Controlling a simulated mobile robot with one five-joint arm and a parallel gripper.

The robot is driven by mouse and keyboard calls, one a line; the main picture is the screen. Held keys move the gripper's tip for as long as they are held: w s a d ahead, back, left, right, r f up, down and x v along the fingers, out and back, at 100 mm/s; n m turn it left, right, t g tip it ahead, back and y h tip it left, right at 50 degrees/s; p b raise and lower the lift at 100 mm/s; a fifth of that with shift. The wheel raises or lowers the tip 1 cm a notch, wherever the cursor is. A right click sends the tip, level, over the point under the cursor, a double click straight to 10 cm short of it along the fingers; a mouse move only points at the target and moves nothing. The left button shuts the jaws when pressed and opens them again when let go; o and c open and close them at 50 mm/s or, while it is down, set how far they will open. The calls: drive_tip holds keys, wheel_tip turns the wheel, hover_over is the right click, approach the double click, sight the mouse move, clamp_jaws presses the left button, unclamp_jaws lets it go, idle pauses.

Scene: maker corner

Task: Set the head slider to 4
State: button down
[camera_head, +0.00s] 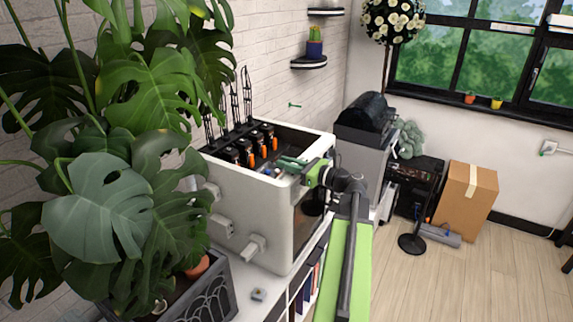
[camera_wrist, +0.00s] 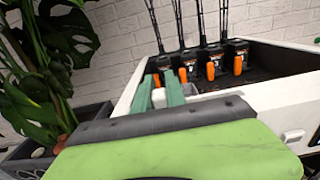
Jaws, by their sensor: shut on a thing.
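A white box-shaped machine (camera_head: 255,215) with an open top stands on a shelf unit. Several black units with orange levers (camera_head: 259,145) line its back edge, and the wrist view shows them too (camera_wrist: 210,70). My gripper (camera_head: 292,163) reaches over the right rim into the open top. In the wrist view, the green fingers of my gripper (camera_wrist: 168,88) are shut on a small pale piece (camera_wrist: 158,98), which appears to be the head slider. Most of that piece is hidden by the fingers and my wrist. I cannot read any position numbers.
A large leafy plant (camera_head: 130,190) in a dark planter (camera_head: 205,292) crowds the left side of the machine. A grey machine with a black top (camera_head: 362,130) stands behind it. A cardboard box (camera_head: 465,196) and a black stand (camera_head: 412,240) are on the floor. Floor at right is clear.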

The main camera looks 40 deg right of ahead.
drive_tip(key=d, duration=0.3)
drive_tip(key=w+d, duration=0.1)
drive_tip(key=d, duration=0.2)
drive_tip(key=w+d, duration=0.1)
drive_tip(key=d, duration=0.2)
drive_tip(key=shift+w, duration=0.1)
drive_tip(key=shift+r, duration=0.1)
drive_tip(key=c, duration=1.4)
unclamp_jaws()
drive_tip(key=shift+d, duration=0.1)
drive_tip(key=shift+o, duration=0.2)
drive_tip(key=v, duration=1.7)
drive_tip(key=shift+s, duration=0.25)
